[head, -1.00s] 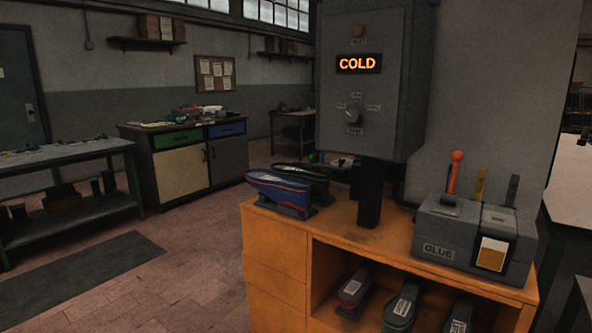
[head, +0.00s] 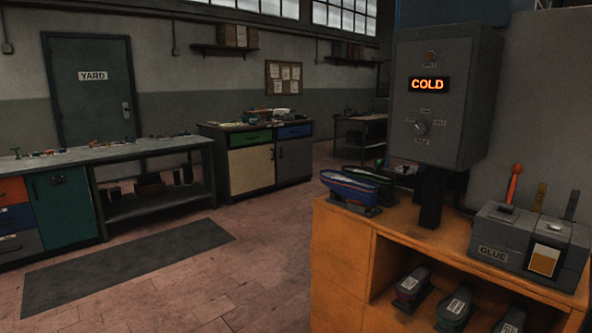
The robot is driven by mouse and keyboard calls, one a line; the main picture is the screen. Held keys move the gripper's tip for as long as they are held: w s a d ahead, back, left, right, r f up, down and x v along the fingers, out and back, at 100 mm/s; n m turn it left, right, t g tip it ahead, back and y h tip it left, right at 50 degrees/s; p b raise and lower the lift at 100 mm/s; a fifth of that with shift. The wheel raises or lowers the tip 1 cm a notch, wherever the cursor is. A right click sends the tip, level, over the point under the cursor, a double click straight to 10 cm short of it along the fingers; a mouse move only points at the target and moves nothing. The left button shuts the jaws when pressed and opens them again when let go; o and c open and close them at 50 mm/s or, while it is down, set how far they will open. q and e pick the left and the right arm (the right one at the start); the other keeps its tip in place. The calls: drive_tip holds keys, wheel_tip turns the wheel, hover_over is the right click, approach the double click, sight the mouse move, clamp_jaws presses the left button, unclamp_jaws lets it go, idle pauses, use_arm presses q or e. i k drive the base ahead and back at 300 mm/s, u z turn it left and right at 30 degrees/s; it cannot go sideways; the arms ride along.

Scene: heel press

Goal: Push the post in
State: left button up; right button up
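A grey control box (head: 445,98) stands above an orange bench (head: 340,252), with a lit display (head: 428,84) reading COLD. A dial (head: 421,128) and a small reddish lamp (head: 431,56) are on its front. A dark upright post (head: 431,197) runs from under the box down to the bench top. I cannot tell whether this is the post that the task names. A blue shoe-shaped piece (head: 350,187) and a dark green one (head: 364,176) sit left of the post. Neither of my grippers is in view.
A grey GLUE box (head: 510,240) with upright tools sits on the bench's right. Several shoe-shaped pieces lie on the shelf below. A workbench (head: 150,145) stands at left, a cabinet (head: 255,160) behind. The floor with a dark mat (head: 130,265) is open between.

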sight(403, 179)
drive_tip(key=u, duration=0.3)
drive_tip(key=i, duration=5.45)
drive_tip(key=z, duration=3.15)
